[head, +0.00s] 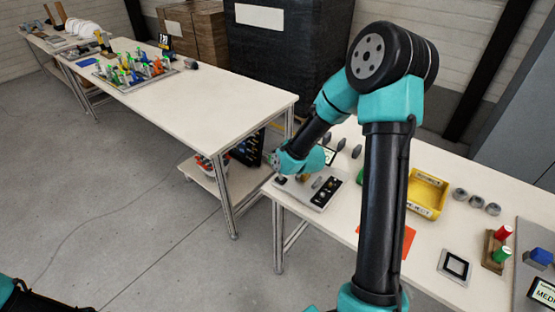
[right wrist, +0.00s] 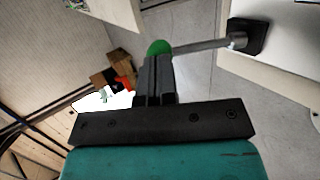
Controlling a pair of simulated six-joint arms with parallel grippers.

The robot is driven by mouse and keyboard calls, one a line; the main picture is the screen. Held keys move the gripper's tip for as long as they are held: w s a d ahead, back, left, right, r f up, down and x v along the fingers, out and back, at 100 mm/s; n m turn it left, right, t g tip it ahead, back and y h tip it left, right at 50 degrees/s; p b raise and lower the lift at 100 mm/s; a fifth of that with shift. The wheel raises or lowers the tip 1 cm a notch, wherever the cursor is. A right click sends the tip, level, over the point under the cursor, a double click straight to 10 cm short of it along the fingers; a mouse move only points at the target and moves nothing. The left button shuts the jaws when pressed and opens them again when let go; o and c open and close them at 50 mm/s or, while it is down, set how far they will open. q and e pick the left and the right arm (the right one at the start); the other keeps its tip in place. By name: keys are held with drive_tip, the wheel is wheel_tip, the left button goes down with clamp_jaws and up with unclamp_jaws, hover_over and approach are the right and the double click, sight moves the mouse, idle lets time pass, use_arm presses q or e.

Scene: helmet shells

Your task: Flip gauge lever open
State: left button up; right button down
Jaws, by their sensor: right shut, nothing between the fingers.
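The gauge lever is a grey metal rod (right wrist: 203,44) with a green ball knob (right wrist: 158,47), in the right wrist view. Its other end sits in a black square mount (right wrist: 246,37). My right gripper (right wrist: 155,65) is shut and empty, its fingertips at the green knob. I cannot tell whether they touch it. In the head view my right gripper (head: 279,175) is at the left end of the gauge unit (head: 327,201), a light plate with a dark panel near the table's corner. The lever is not clear there. My left gripper is out of view; only part of my left arm shows at lower left.
On the right table are a yellow bin (head: 428,193), grey cylinders (head: 477,202), an orange sheet (head: 408,240), a small framed pad (head: 455,267) and red and green pieces (head: 502,233) in a wooden holder. The other white table (head: 220,100) has a clear near half.

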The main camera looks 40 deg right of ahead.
drive_tip(key=shift+s+f, duration=0.1)
drive_tip(key=shift+s, duration=0.25)
drive_tip(key=shift+d, duration=0.1)
drive_tip(key=shift+s, duration=0.1)
drive_tip(key=v, duration=1.4)
drive_tip(key=shift+w+r, duration=0.3)
drive_tip(key=shift+r, duration=0.05)
